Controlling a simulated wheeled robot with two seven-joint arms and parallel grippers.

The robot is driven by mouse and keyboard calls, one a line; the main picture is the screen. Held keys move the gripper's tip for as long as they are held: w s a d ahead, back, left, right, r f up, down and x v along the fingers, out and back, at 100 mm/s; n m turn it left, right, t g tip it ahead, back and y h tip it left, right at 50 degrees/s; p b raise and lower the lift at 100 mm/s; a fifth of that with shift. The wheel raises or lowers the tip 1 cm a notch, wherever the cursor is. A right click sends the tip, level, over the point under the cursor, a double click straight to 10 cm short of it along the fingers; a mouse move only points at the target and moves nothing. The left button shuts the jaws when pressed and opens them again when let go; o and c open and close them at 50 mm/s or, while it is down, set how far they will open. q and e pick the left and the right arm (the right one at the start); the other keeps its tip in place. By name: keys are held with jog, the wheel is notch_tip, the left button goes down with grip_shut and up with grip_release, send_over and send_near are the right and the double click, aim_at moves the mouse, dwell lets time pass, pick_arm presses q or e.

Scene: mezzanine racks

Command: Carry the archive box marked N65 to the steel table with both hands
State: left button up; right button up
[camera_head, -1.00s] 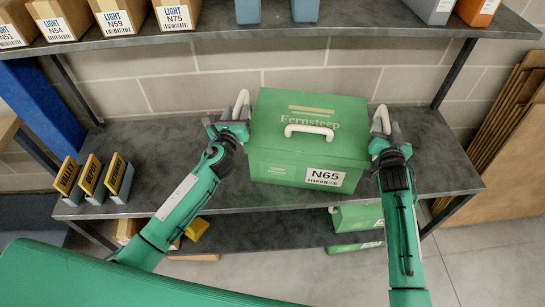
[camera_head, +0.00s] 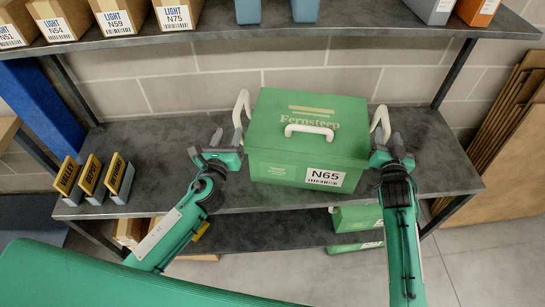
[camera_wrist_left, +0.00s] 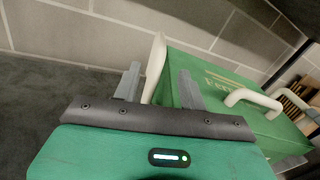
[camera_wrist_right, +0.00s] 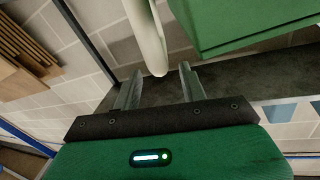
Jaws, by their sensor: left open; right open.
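The green archive box marked N65 (camera_head: 308,145) stands upright on the middle shelf, with a white handle on its lid and a white side handle at each end. My left gripper (camera_head: 216,140) is open and apart from the box, left of and nearer than the left side handle (camera_head: 240,108). In the left wrist view that handle (camera_wrist_left: 154,68) rises beyond the fingers. My right gripper (camera_head: 391,143) is open by the box's right end, just in front of the right side handle (camera_head: 380,122). In the right wrist view this handle (camera_wrist_right: 147,35) stands beyond the open fingers. The steel table is not recognisable in view.
Three yellow-labelled holders (camera_head: 92,178) stand at the shelf's left. The upper shelf (camera_head: 330,36) carries brown boxes (camera_head: 118,17) and other bins. More green boxes (camera_head: 357,218) sit on the shelf below. Flat brown boards (camera_head: 500,125) lean at the right.

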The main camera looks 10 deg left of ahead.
jog(key=s, duration=0.7)
jog(key=shift+s, duration=0.35)
pick_arm(q)
jog(key=s, duration=0.8)
dwell(0.3)
notch_tip(320, 180, up, 2)
jog(key=shift+p, duration=0.95)
pick_arm(e)
jog(key=s, duration=0.8)
jog(key=shift+d, duration=0.15)
